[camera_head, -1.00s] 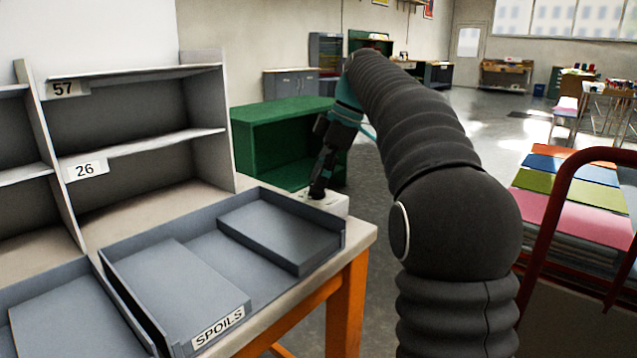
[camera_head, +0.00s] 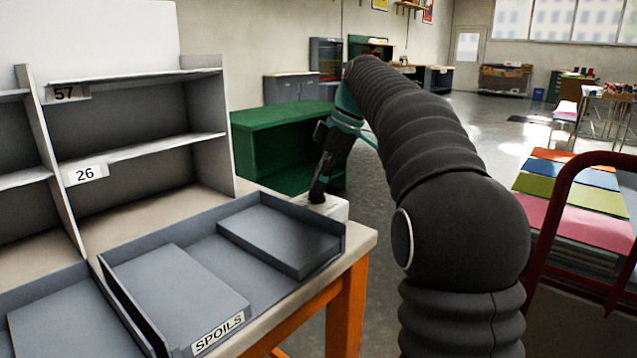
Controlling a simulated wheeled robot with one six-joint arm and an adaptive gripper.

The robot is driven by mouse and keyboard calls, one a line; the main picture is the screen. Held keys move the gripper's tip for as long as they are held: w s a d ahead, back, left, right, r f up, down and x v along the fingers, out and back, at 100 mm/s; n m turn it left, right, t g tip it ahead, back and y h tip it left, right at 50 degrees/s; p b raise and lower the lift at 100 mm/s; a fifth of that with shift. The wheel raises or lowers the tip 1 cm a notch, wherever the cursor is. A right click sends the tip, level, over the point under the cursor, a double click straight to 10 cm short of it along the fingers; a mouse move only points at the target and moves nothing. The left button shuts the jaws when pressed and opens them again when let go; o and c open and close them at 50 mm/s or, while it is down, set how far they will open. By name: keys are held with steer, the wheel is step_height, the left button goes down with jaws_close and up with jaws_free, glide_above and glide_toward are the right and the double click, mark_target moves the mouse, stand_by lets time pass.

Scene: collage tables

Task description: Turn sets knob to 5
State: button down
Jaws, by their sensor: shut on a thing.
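My gripper (camera_head: 318,192) is at the end of my dark, ribbed arm and points down at a small white box (camera_head: 335,209) on the right back corner of the table. Its fingers are shut on a knob at the top of this box. The knob is almost wholly hidden by the fingers, and I cannot read any numbers or pointer on it.
A grey tray (camera_head: 345,240) marked SPOILS lies on the table (camera_head: 362,242), left of the box. Grey shelves (camera_head: 150,150) labelled 57 and 26 stand behind. A green cabinet (camera_head: 275,115) is beyond the box. A red rail (camera_head: 545,235) is at right.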

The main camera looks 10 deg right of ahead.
steer(key=m+t, duration=0.1)
steer(key=m, duration=0.2)
steer(key=shift+s+a+m, duration=0.1)
steer(key=shift+m, duration=0.3)
steer(key=shift+m+t+h+p, duration=0.3)
steer(key=shift+m+t+h, duration=0.4)
steer(key=shift+m, duration=1.3)
steer(key=c, duration=0.9)
jaws_free()
steer(key=shift+o, duration=0.2)
steer(key=v, duration=1.2)
steer(key=shift+s, duration=0.15)
